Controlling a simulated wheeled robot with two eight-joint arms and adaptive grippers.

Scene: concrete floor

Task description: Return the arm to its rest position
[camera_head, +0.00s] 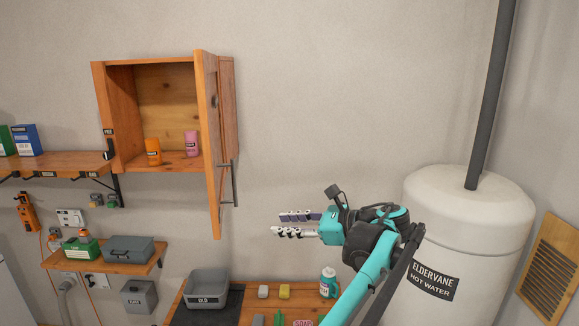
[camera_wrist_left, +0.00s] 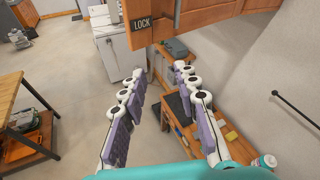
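My left gripper (camera_head: 279,224) is raised in front of the wall, above the wooden bench and right of the open cabinet door. Its arm is teal and dark grey, and its fingers point left. In the left wrist view the gripper (camera_wrist_left: 160,74) shows its two padded fingers apart, with nothing between them. My right gripper is not in view.
The wooden wall cabinet (camera_head: 100,110) stands open, holding an orange container (camera_head: 153,151) and a pink one (camera_head: 192,144). Its door (camera_head: 213,150) juts outward. Below are a grey bin (camera_head: 207,291) and a bottle (camera_head: 327,283). A white water heater (camera_head: 465,230) stands right.

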